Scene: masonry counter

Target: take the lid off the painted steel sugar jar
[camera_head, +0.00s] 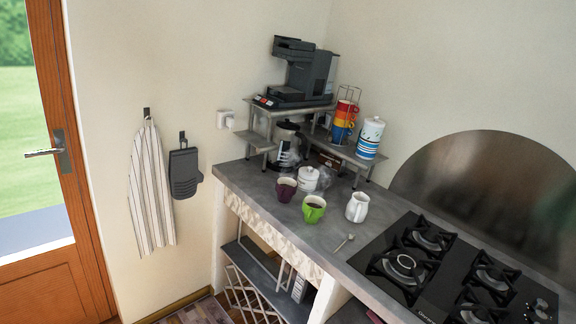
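A white jar with blue bands and small painted markings (369,141) stands upright on the right end of the small raised shelf, and looks like the painted steel sugar jar. Its pale lid (374,121) sits on top with a small knob. A second, plain white lidded pot (308,178) stands lower down on the counter, below the shelf. My gripper is not in view, and nothing is seen touching either of them.
Stacked coloured cups (344,122) in a wire rack stand just left of the banded jar. A black coffee machine (303,73) is further left. A purple cup (286,189), green cup (313,209) and white jug (357,207) occupy the counter (318,236). A gas hob (440,270) lies right.

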